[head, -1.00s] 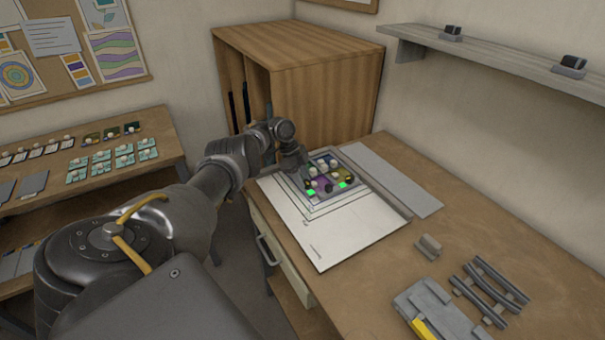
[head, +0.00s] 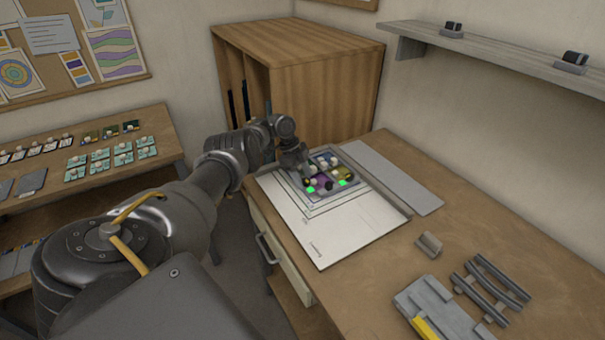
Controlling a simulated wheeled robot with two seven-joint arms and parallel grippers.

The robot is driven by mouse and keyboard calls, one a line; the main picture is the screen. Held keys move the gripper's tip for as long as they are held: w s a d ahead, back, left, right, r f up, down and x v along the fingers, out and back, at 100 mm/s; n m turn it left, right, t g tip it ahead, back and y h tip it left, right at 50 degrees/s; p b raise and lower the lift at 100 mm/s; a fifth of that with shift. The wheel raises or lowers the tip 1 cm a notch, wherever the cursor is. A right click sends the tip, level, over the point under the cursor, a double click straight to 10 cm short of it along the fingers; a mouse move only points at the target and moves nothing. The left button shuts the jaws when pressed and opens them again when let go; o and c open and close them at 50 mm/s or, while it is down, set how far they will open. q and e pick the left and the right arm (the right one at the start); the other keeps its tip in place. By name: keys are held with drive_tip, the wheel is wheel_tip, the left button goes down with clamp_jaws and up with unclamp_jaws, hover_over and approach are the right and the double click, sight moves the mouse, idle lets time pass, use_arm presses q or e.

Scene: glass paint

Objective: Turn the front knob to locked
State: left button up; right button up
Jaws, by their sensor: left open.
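My left gripper (head: 306,176) is open, pointing down over the panel's left part. It hides some of the panes there. I cannot tell whether it touches a knob. My right gripper is out of view.
A wooden cabinet (head: 325,95) stands close behind my left arm. A grey strip (head: 395,178) lies right of the panel. Grey rails (head: 490,285), a small block (head: 429,245) and a grey fixture (head: 437,307) are at front right. The white sheet (head: 330,228) is clear in front.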

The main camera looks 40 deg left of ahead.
use_arm(q)
drive_tip(key=b+v, duration=0.1)
drive_tip(key=v, duration=0.9)
drive_tip(key=shift+a+r, duration=0.2)
drive_tip(key=shift+r, duration=0.15)
